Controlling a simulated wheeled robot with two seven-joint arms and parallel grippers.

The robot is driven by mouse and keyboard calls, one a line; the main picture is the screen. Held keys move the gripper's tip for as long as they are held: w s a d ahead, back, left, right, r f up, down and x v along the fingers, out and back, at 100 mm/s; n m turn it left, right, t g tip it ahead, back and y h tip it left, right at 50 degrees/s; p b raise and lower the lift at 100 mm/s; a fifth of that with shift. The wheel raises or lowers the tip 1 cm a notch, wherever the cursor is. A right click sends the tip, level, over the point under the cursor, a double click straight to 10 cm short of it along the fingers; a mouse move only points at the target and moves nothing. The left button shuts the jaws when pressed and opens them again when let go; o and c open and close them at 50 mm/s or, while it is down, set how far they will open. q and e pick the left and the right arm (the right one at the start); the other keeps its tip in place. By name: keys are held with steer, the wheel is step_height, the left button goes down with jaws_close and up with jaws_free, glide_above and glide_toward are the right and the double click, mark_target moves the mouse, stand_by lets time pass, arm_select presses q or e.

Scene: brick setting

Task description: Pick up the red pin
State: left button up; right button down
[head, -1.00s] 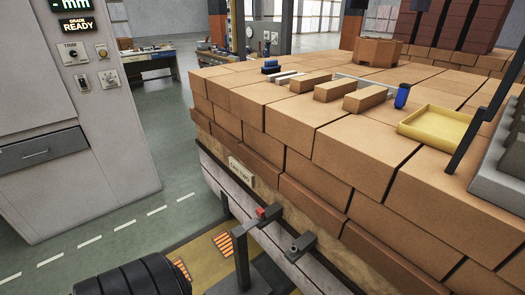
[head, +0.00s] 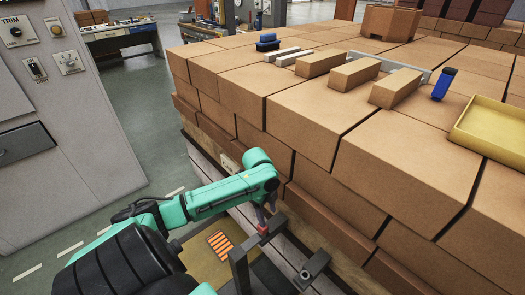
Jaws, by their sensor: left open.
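The red pin (head: 262,231) is a small red piece at the top of a dark metal bracket (head: 239,268), low in front of the brick stack. Only a little of it shows beneath my gripper. My left arm, green and black, comes in from the left. My left gripper (head: 264,219) points down right at the pin, its fingers open and small in the picture. I cannot tell whether the fingers are around the pin or just above it. My right gripper is not in view.
A second dark bracket (head: 311,267) stands close to the right of the pin. The brick stack (head: 300,125) rises just behind, with loose bricks, a blue tool (head: 443,84) and a yellow tray (head: 493,128) on top. A grey control cabinet (head: 80,120) stands at left.

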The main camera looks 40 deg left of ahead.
mark_target(263, 231)
arm_select(q)
step_height(263, 231, up, 5)
steer(key=a+m, duration=0.3)
steer(key=shift+g, duration=0.4)
steer(key=f, duration=0.4)
steer(key=d+f, duration=0.1)
steer(key=f, duration=0.4)
steer(key=f+b, duration=0.1)
steer(key=f, duration=0.3)
steer(key=shift+s+d+f, duration=0.35)
steer(key=shift+s+f, duration=0.05)
jaws_close()
